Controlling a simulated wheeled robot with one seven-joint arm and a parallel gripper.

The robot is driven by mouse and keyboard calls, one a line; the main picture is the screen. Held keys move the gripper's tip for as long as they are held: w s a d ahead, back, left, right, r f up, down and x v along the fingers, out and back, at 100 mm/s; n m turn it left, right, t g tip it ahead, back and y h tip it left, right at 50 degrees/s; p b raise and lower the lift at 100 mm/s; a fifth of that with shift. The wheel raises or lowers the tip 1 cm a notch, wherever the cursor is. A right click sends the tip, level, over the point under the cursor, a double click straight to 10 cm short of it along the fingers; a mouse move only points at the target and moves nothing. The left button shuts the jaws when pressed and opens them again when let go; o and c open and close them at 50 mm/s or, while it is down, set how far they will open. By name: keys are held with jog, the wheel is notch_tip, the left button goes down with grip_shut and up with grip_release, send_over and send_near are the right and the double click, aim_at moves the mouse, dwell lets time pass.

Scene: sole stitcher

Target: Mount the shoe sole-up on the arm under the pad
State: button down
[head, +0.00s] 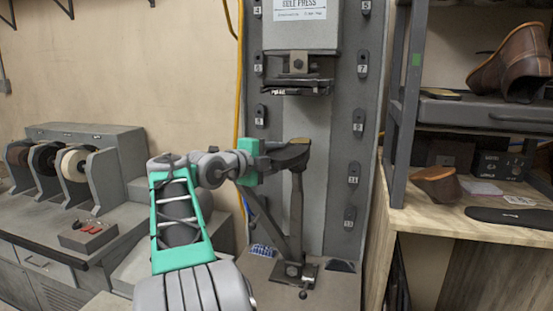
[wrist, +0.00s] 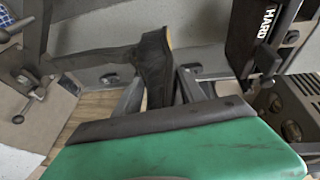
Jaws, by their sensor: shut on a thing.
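The press column (head: 300,190) carries numbered hooks on both sides. A shelf (head: 480,115) with a brown boot (head: 515,62) and a wooden bench (head: 440,205) stand right. A blue item (head: 265,251) lies by the arm's foot.

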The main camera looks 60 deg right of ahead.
jog(key=shift+a+f+b, duration=0.15)
jog(key=shift+f+b, duration=0.65)
jog(key=shift+b, duration=0.55)
jog(key=shift+f+b, duration=0.35)
jog(key=shift+b, duration=0.1)
jog(key=shift+f+b, duration=0.35)
jog(key=shift+b, duration=0.05)
jog(key=shift+f+b, duration=0.3)
jog(key=shift+b, duration=1)
dwell(0.6)
jog(key=c, duration=0.6)
grip_release()
